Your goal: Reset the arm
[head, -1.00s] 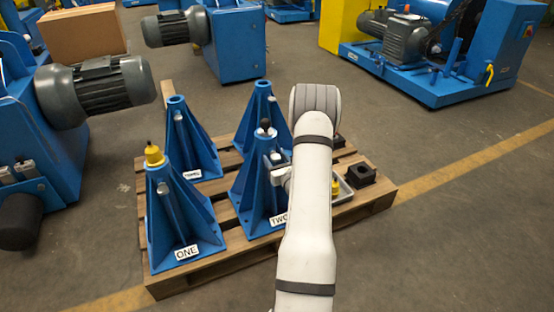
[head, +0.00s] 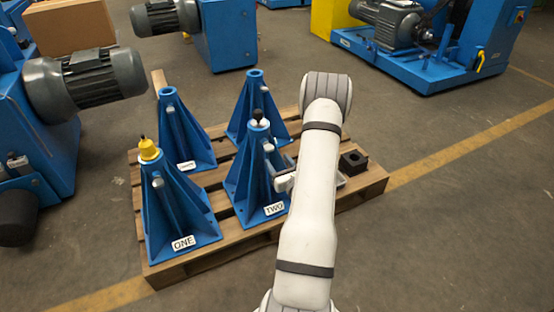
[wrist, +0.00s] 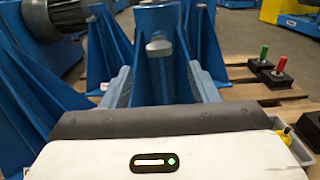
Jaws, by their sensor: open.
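My gripper (head: 284,172) is beside the blue stand labelled TWO (head: 250,185), partly hidden behind my white arm. In the wrist view its open fingers (wrist: 160,88) show as grey shapes left and right of a blue stand's post (wrist: 160,70); I cannot tell whether they touch it. Nothing is seen held. Stand TWO has a black knob on top. The stand labelled ONE (head: 178,215) has a yellow cap (head: 148,150). Two more blue stands (head: 182,135) (head: 255,105) stand behind, all upright on a wooden pallet (head: 350,205).
A black block (head: 353,161) sits at the pallet's right. The wrist view shows red (wrist: 281,68) and green (wrist: 263,58) pegs on black bases, and a grey tray (wrist: 295,145) with something yellow. Blue machines with grey motors (head: 85,82) surround the pallet. Floor at right is clear.

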